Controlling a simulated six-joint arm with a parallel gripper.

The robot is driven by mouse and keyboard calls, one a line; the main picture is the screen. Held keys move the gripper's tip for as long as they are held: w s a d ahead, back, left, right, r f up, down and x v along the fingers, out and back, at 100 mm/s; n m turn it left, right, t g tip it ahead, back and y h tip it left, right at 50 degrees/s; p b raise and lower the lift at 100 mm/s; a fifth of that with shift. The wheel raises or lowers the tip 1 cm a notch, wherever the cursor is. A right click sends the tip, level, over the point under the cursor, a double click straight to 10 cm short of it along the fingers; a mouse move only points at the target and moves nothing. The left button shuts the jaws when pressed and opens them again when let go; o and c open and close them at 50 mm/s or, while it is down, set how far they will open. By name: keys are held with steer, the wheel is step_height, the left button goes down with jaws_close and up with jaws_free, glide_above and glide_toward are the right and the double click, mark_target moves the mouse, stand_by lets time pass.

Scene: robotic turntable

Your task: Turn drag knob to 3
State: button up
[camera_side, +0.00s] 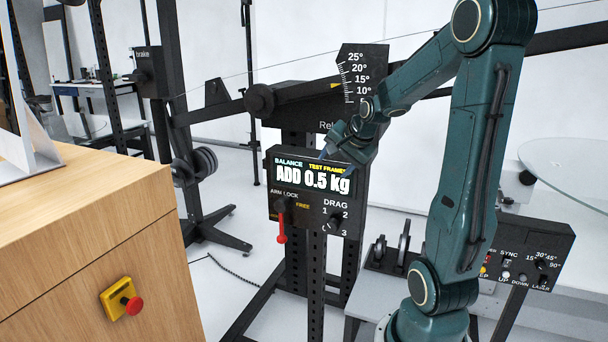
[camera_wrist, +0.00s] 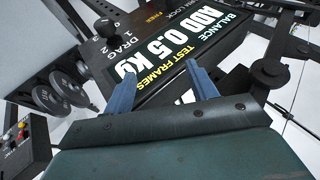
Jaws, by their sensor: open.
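The drag knob (camera_side: 335,222) is a small black dial at the lower right of a black panel (camera_side: 290,213), with 1, 2 and 3 printed around it. Which number it points to is too small to tell. In the wrist view the knob (camera_wrist: 106,28) is at the upper left, beside the DRAG label. My gripper (camera_side: 326,153) is at the panel's upper edge, above and apart from the knob. In the wrist view my gripper (camera_wrist: 160,73) has its two blue fingers spread over the display, with nothing between them.
The display (camera_side: 313,178) reads "ADD 0.5 kg". A red-tipped arm lock lever (camera_side: 282,222) hangs left of the knob. A second control box (camera_side: 530,258) stands at the right. A wooden cabinet (camera_side: 85,235) with a red button (camera_side: 133,305) fills the left front.

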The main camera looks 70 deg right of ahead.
mark_target(332, 221)
steer(key=a+f+n+g, duration=0.1)
steer(key=a+f+g, duration=0.3)
steer(key=f+g, duration=0.1)
steer(key=shift+w+a+f+g, duration=0.3)
steer(key=shift+w+a+g, duration=0.05)
steer(key=shift+g, duration=0.35)
steer(key=shift+x, duration=6.9)
steer(key=c, duration=1)
